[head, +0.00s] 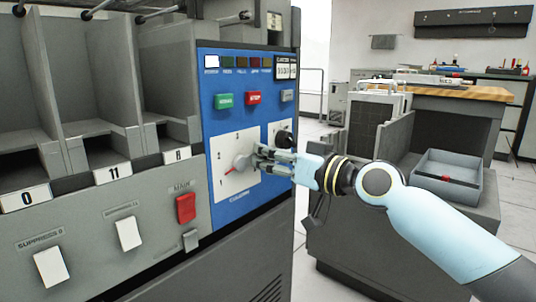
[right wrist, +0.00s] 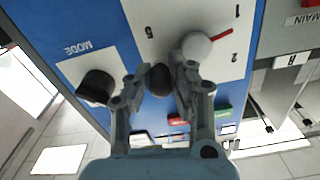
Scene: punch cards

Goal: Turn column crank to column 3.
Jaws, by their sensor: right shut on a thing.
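The column crank (head: 241,162) has a grey round hub on a white plate (head: 236,187) on the blue panel. Its red pointer faces lower left in the head view, between the 1 and the 2. The hub also shows in the right wrist view (right wrist: 197,46). A 3 is printed at the plate's top in the head view. My right gripper (head: 261,156) is at the crank's right side. In the right wrist view its fingers are shut around the crank's dark handle knob (right wrist: 160,80). My left gripper is out of view.
The black mode knob (head: 283,138) is close to the right of my right gripper. Green (head: 224,101) and red (head: 254,98) buttons are above the plate. A red main switch (head: 186,208) is at lower left. A grey tray (head: 462,171) stands farther right.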

